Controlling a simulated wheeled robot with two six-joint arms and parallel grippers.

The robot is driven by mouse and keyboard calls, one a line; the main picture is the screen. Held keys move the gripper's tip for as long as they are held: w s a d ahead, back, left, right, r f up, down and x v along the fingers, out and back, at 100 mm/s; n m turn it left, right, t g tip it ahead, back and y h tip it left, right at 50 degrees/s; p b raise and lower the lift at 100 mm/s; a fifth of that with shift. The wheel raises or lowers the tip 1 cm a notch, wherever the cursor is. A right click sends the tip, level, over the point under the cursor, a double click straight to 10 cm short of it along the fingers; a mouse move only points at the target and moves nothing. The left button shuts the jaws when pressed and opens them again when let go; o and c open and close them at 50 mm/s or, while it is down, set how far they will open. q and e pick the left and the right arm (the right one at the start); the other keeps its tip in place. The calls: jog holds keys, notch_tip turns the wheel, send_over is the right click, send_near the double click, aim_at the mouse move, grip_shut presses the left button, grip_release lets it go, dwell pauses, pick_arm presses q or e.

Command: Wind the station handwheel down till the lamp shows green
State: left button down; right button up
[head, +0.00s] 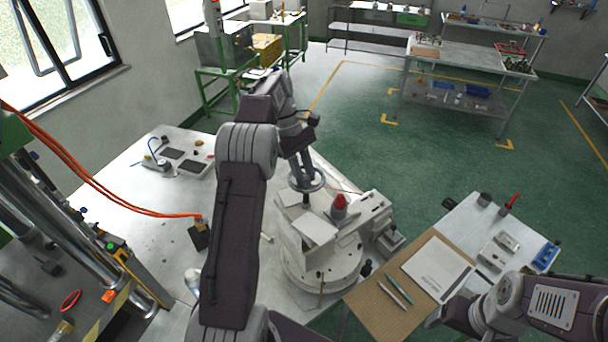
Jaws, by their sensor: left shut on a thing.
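The station (325,255) is a white machine on a round base, standing on the white table in the middle of the head view. Its grey handwheel (318,184) lies flat on top of an upright post. My left gripper (302,172) reaches down from above and is shut on the handwheel; the arm partly hides the grip. A dome lamp (340,202) on the station, just right of the wheel, looks red. My right arm shows at the lower right, but its gripper is not in view.
A side table at the right holds a brown mat (365,300), a white sheet (438,268), two pens and small metal blocks. Orange cables (100,188) run to a dark block (199,236) at the left. A tray of dark pads (180,160) lies at the table's back left.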

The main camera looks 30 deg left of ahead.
pick_arm(q)
jog(key=m+g, duration=0.1)
jog(key=m, duration=0.1)
jog(key=m+y, duration=0.1)
jog(key=m, duration=0.2)
jog(key=shift+w+d+m+g, duration=0.1)
jog(key=shift+w+m+g, duration=0.1)
jog(key=shift+m+g, duration=0.15)
dwell(0.3)
jog(key=c, duration=1.5)
grip_release()
jog(key=shift+s+r, duration=0.1)
jog(key=shift+r, duration=0.05)
